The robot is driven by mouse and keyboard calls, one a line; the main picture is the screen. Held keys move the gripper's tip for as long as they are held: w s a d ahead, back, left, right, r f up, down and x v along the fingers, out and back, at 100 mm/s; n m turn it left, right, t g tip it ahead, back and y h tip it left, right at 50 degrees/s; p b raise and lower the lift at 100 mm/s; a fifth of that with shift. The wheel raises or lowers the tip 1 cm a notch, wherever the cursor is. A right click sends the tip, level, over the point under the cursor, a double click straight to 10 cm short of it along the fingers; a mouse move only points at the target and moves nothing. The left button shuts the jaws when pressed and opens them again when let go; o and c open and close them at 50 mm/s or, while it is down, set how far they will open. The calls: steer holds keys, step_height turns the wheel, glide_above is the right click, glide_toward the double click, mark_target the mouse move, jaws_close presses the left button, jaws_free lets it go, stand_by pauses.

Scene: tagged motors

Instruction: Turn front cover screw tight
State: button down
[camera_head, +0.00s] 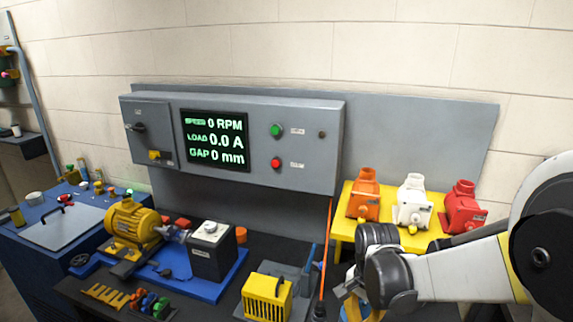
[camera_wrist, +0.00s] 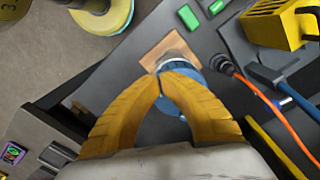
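My gripper (camera_wrist: 168,82) shows in the wrist view as two yellow fingers whose tips come together. They lie over a round blue part with a grey metallic end (camera_wrist: 181,66), which sits by a small orange-brown square plate (camera_wrist: 170,50). The fingers partly hide the blue part, and I cannot tell whether they touch it. In the head view my gripper (camera_head: 362,306) is at the bottom edge, right of the orange cable, its tips cut off. A yellow motor (camera_head: 132,224) stands on the blue base (camera_head: 205,288) at the left. I cannot make out a front cover screw.
An orange cable (camera_wrist: 265,105) and a blue-handled hammer (camera_wrist: 272,72) lie right of the fingers. A yellow ribbed box (camera_head: 267,297) stands left of the cable. Orange, white (camera_head: 412,203) and red units stand on a yellow shelf behind my arm. The panel (camera_head: 250,130) reads 0 RPM.

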steer(key=shift+w+a+b, duration=0.25)
steer(key=shift+w+b, duration=0.05)
steer(key=shift+b, duration=0.05)
stand_by(0.3)
steer(key=shift+a, duration=0.2)
steer(key=shift+a+r, duration=0.1)
steer(key=shift+a, duration=0.05)
step_height(320, 180, up, 6)
steer(key=p, duration=0.4)
steer(key=shift+s, duration=0.15)
